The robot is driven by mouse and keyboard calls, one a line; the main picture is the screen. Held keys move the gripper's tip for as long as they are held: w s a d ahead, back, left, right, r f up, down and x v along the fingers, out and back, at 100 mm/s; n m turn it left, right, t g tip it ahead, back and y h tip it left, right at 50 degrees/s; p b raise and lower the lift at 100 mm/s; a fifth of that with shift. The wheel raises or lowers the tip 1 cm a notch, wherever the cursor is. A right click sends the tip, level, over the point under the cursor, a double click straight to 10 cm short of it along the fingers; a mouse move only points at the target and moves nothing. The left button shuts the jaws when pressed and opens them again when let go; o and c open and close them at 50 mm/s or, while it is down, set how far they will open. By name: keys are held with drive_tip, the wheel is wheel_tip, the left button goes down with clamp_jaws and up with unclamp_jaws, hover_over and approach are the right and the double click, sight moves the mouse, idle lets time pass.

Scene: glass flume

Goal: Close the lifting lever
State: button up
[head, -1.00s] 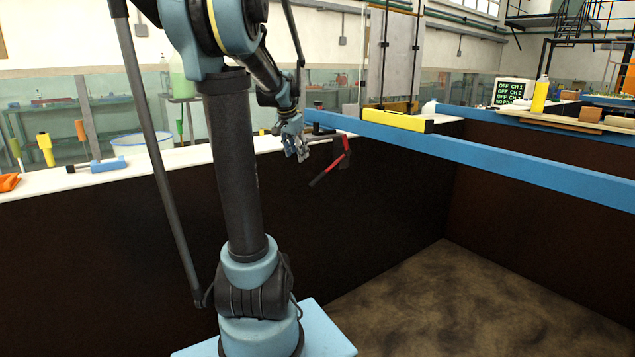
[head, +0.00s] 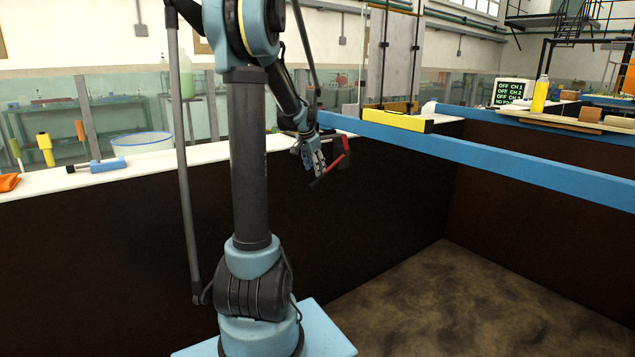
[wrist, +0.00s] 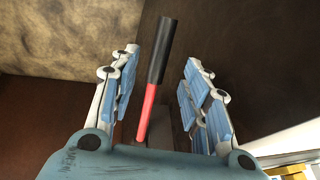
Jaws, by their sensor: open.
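The lifting lever (head: 329,170) is a red bar with a black grip, mounted at the top edge of the dark flume wall. In the head view it slants down and to the left, partly hidden by my gripper (head: 318,167). In the wrist view the lever (wrist: 152,85) stands between the two fingers of my gripper (wrist: 160,90), its black grip pointing away and its red part nearer the palm. The fingers are open, with a gap on both sides of the lever. I cannot tell whether any finger touches it.
A blue beam (head: 480,158) crosses the flume to the right of the lever, with a yellow bar (head: 398,121) on it. The flume floor (head: 425,305) is clear.

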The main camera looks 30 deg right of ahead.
sight(318, 179)
drive_tip(key=shift+x, duration=3.9)
drive_tip(key=shift+c, duration=0.3)
